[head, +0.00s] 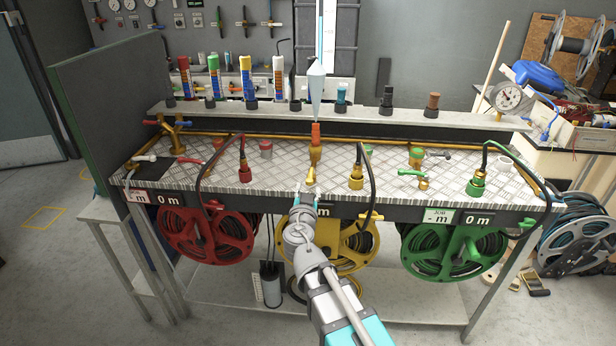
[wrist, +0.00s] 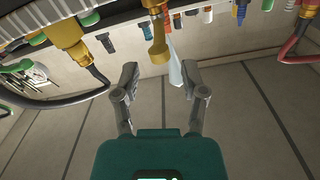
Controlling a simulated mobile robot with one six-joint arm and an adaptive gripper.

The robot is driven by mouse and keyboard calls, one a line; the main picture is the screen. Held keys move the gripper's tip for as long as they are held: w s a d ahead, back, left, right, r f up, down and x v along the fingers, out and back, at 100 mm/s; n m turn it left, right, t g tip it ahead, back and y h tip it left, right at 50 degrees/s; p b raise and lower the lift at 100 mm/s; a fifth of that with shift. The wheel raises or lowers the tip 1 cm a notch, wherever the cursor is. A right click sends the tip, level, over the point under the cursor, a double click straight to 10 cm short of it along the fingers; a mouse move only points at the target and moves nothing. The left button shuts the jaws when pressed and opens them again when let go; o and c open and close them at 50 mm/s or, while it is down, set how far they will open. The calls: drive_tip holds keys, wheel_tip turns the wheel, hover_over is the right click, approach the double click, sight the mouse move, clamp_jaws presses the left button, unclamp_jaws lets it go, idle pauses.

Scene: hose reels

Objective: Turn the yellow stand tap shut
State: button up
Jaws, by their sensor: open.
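The yellow stand tap shows in the head view as a small yellow lever (head: 311,177) at the middle of the bench's front edge, just beyond my gripper. In the wrist view the yellow lever (wrist: 158,48) points towards me, ahead of and roughly between my fingertips, with a visible gap. My gripper (head: 302,203) is open and empty; both fingers show apart in the wrist view (wrist: 160,78). The tap's base is partly hidden. A brass fitting with an orange top (head: 316,132) stands behind the lever.
A yellow hose connector (head: 356,177) with a black hose stands close right of the tap. The yellow reel (head: 352,247) hangs below the bench, with a red reel (head: 206,235) left and a green reel (head: 453,250) right. A red connector (head: 245,170) stands left.

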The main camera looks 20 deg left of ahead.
sight(310, 174)
drive_tip(key=shift+x, duration=3.45)
